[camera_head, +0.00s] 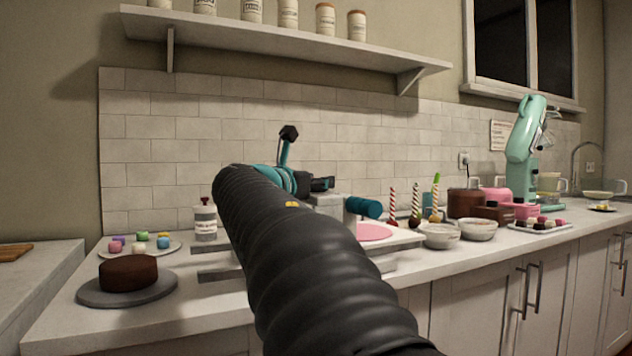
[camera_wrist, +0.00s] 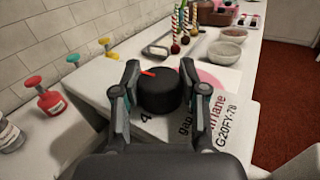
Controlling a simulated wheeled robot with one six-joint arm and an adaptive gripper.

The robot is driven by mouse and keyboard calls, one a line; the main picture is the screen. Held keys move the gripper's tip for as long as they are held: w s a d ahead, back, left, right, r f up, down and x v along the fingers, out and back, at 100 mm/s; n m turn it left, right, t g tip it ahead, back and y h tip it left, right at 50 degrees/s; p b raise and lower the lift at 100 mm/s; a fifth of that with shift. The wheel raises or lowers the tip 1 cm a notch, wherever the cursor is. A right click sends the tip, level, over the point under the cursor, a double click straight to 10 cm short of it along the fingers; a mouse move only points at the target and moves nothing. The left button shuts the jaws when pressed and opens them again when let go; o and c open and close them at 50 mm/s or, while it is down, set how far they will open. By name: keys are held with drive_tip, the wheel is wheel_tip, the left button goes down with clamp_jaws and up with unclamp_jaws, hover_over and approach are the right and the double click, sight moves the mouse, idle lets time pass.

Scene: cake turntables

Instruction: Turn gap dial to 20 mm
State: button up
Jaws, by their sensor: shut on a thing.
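The gap dial (camera_wrist: 160,97) is a round black knob in the wrist view, on a white panel (camera_wrist: 232,112) with printed text including "gap". A red-orange pointer mark (camera_wrist: 148,72) shows at its far left side. A "4" is partly readable at the dial's near left; other scale figures are hidden or too small, so I cannot read the setting. My gripper (camera_wrist: 159,70) is shut on the dial, one finger at its left and one at its right. In the head view my dark arm hides the dial.
A brown cake (camera_head: 128,272) sits at far left. A shelf (camera_head: 290,42) hangs above.

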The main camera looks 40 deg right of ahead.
drive_tip(key=shift+r, duration=0.1)
drive_tip(key=m+g+p, duration=0.2)
drive_tip(key=g, duration=0.1)
drive_tip(key=shift+w+h, duration=0.1)
drive_tip(key=shift+h, duration=0.3)
drive_tip(key=m+g+p, duration=0.1)
drive_tip(key=m+g, duration=0.1)
drive_tip(key=g, duration=0.2)
drive_tip(key=shift+m, duration=0.3)
drive_tip(key=m+g, duration=0.1)
drive_tip(key=g, duration=0.1)
drive_tip(key=m+g+y, duration=0.1)
drive_tip(key=m+g, duration=0.1)
drive_tip(key=g, duration=0.1)
drive_tip(key=shift+f+m+g, duration=0.2)
drive_tip(key=shift+m+g, duration=0.1)
drive_tip(key=shift+m+g+y, duration=1.2)
drive_tip(key=shift+m+g, duration=0.3)
drive_tip(key=shift+g, duration=0.5)
drive_tip(key=shift+r+m+g+y, duration=0.1)
drive_tip(key=shift+m+g+y, duration=0.2)
drive_tip(key=shift+g, duration=0.1)
drive_tip(key=o, duration=1.1)
drive_tip(key=shift+o, duration=0.2)
